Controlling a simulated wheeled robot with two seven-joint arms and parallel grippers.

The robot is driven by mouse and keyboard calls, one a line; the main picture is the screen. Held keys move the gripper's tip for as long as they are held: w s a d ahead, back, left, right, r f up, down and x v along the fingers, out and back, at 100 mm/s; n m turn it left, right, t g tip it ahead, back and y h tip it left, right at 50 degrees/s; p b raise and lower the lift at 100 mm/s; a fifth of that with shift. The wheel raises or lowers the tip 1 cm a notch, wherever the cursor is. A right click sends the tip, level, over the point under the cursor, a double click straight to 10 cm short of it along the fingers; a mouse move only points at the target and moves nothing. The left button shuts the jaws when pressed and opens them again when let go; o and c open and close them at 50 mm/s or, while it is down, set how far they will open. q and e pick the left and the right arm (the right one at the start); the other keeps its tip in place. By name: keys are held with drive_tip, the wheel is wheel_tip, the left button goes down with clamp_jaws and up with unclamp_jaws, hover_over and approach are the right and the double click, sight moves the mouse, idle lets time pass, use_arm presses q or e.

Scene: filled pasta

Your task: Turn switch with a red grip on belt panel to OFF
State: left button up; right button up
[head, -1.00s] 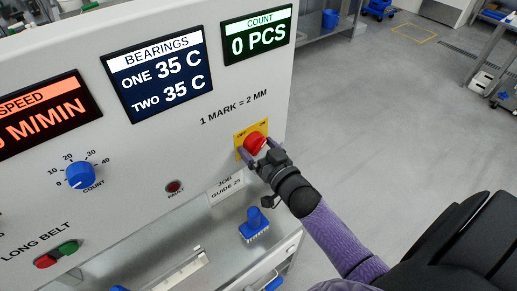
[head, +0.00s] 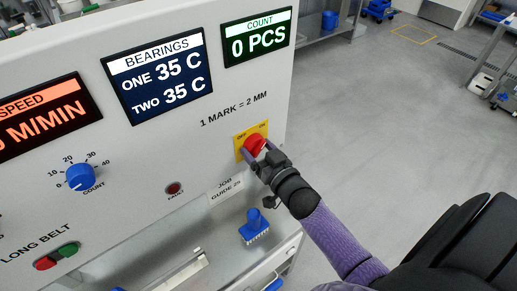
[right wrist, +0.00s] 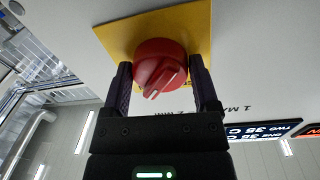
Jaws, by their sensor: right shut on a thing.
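The switch with a red grip (head: 254,144) sits on a yellow plate (head: 241,136) at the right side of the white belt panel (head: 190,125). The plate carries small OFF and ON labels along its top in the head view. My right gripper (head: 256,153) is at the switch, with its fingers on either side of the red grip. The right wrist view shows the round red grip (right wrist: 160,66) between the two dark fingers, with its raised ridge tilted. The fingers are shut on it. My left gripper is not in view.
A blue count knob (head: 80,176), a red fault lamp (head: 174,189) and red and green long-belt buttons (head: 57,256) are on the panel. A blue brush (head: 254,226) is below the switch. Open floor (head: 390,120) lies to the right.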

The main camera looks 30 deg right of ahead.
drive_tip(key=n, duration=0.4)
drive_tip(key=shift+d, duration=0.1)
drive_tip(key=n, duration=0.5)
drive_tip(key=shift+t, duration=0.3)
drive_tip(key=n, duration=0.4)
drive_tip(key=shift+d+n+y+b, duration=0.15)
drive_tip(key=shift+n+y+b, duration=0.15)
drive_tip(key=shift+b, duration=0.05)
drive_tip(key=shift+n+b, duration=0.3)
drive_tip(key=shift+n, duration=1.9)
drive_tip(key=shift+y, duration=0.3)
drive_tip(key=o, duration=1.1)
drive_tip(key=shift+s, duration=0.1)
